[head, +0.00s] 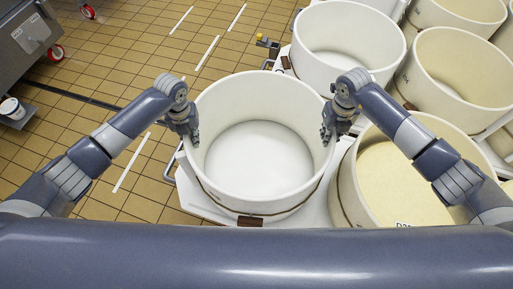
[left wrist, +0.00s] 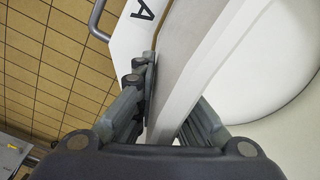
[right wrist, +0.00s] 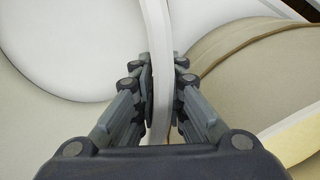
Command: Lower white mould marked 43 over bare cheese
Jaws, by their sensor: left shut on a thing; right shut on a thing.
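A large round white mould (head: 262,90) with a dark cord around its lower part stands between my two arms. Inside it a smooth white disc (head: 258,160) shows; I cannot tell whether this is a floor, a platform or a cheese top. No number 43 is readable on the mould. My left gripper (head: 191,128) is shut on the mould's left wall, with a finger either side of it in the left wrist view (left wrist: 168,115). My right gripper (head: 328,128) is shut on the right wall, also seen in the right wrist view (right wrist: 163,100). No bare cheese is clearly visible.
A white platform (head: 190,197) with a letter A in the left wrist view lies under the mould. Another vessel (head: 395,190) with a pale yellow inside is close at right. More round moulds stand behind and right. Tiled floor (head: 110,175) is open at left; a steel cabinet (head: 35,35) stands far left.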

